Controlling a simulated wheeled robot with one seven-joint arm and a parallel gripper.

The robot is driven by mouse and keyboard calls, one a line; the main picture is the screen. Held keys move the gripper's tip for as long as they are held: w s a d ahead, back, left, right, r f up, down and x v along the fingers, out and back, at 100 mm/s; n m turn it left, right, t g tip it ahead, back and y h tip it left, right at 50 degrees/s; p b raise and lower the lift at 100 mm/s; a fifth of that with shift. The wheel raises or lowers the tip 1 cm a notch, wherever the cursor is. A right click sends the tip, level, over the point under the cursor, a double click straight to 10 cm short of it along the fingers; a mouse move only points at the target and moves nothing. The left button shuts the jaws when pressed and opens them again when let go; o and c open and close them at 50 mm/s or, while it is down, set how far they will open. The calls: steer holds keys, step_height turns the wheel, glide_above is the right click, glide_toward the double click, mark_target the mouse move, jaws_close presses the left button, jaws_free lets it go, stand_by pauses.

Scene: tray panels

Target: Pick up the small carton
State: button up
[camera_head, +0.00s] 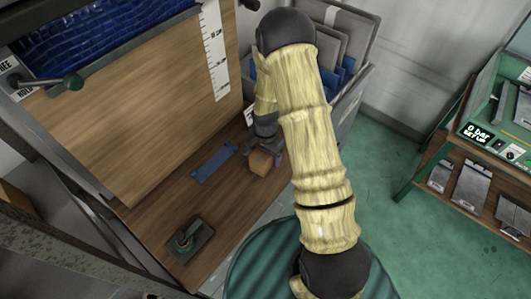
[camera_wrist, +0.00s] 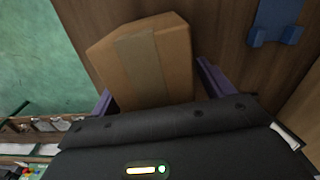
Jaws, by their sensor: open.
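The small carton (camera_head: 261,163) is a brown box on the wooden bench top (camera_head: 150,205), near the bench's right edge. In the wrist view the carton (camera_wrist: 150,62) shows its taped top and stands between the two purple fingers of my gripper (camera_wrist: 155,88). The fingers are open, one on each side of the carton's near part. I cannot tell whether either finger touches it. In the head view my arm hides part of the area around the carton, and my gripper (camera_head: 266,155) is mostly hidden.
A blue bracket (camera_head: 213,161) lies left of the carton; it also shows in the wrist view (camera_wrist: 275,22). A grey bin with panels (camera_head: 345,90) stands behind my arm. A green-framed shelf (camera_head: 480,140) is at right.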

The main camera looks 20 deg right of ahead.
steer(key=shift+c, duration=0.4)
steer(key=c, duration=1.1)
steer(key=shift+r, duration=0.15)
step_height(320, 180, up, 10)
steer(key=b, duration=0.2)
steer(key=shift+b, duration=0.35)
